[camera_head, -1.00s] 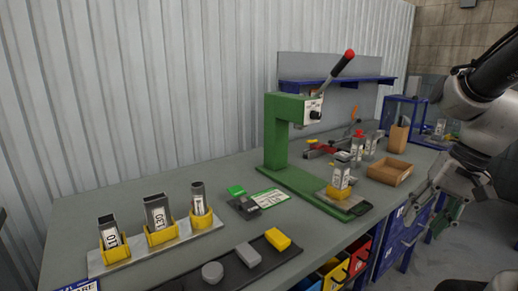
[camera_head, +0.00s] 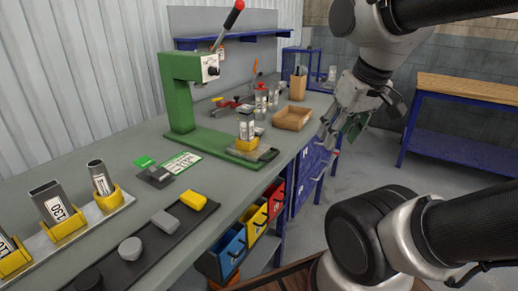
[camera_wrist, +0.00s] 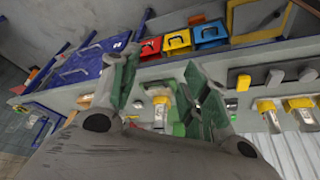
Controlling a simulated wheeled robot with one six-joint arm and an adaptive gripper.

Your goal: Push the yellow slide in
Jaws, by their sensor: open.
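The green press (camera_head: 181,95) stands on the bench with its lever and red knob raised. The yellow slide (camera_head: 243,145) sits at the front end of the press base, out from under the press head. A silver labelled part (camera_head: 246,129) stands upright in it. My gripper (camera_head: 339,133) is open and empty. It is off the bench's front edge, to the right of the press and apart from the slide. Its green-padded fingers also show in the wrist view (camera_wrist: 165,88).
A wooden tray (camera_head: 293,118) lies on the bench right of the slide. Yellow holders with metal parts (camera_head: 66,224) and a dark mat (camera_head: 150,243) lie at left. Coloured bins (camera_head: 254,220) hang below the front edge.

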